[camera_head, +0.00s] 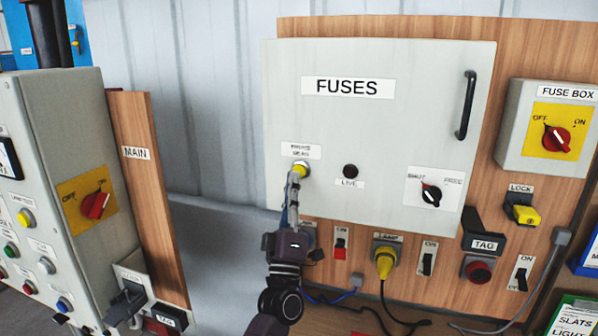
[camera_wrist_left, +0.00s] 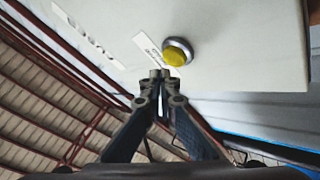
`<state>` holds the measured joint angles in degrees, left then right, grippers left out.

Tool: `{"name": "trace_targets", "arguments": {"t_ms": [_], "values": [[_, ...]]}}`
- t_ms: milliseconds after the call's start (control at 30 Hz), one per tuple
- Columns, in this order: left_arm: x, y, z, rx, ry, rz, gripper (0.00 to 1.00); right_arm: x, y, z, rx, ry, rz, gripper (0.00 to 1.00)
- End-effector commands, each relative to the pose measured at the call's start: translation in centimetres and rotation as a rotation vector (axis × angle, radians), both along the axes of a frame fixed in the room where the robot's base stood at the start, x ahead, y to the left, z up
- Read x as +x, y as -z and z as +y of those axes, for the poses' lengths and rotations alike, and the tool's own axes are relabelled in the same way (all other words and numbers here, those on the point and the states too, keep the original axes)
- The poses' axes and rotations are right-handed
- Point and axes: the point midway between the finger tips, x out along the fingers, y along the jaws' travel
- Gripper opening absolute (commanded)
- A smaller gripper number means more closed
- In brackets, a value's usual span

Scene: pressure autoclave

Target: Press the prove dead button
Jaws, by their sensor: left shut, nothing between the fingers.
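The prove dead button (camera_head: 300,167) is a yellow round button on the lower left of the grey fuses panel door (camera_head: 400,130), under a small white label. It also shows in the left wrist view as a yellow cap in a metal ring (camera_wrist_left: 176,53). My left gripper (camera_head: 294,180) is shut and empty, its fingertips pointing up just below the button in the head view. In the left wrist view the closed fingertips (camera_wrist_left: 160,74) are close to the button's lower left edge. I cannot tell whether they touch it. My right gripper is not in view.
A dark live lamp (camera_head: 350,171) and a shut/free knob (camera_head: 431,194) sit on the same door. The door handle (camera_head: 466,105) is at its right. Below are switches, a yellow lamp plug (camera_head: 384,262) and cables. A grey control cabinet (camera_head: 60,170) stands at the left.

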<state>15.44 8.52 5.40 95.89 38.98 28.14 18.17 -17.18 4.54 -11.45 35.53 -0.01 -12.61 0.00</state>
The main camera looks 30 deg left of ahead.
Motion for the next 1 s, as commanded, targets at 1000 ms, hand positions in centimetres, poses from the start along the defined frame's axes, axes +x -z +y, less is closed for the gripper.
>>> {"name": "trace_targets", "arguments": {"t_ms": [1000], "values": [[-4.2,-0.1,-1.0,0.000,-0.001,-0.001,0.00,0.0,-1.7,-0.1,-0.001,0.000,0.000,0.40]]}}
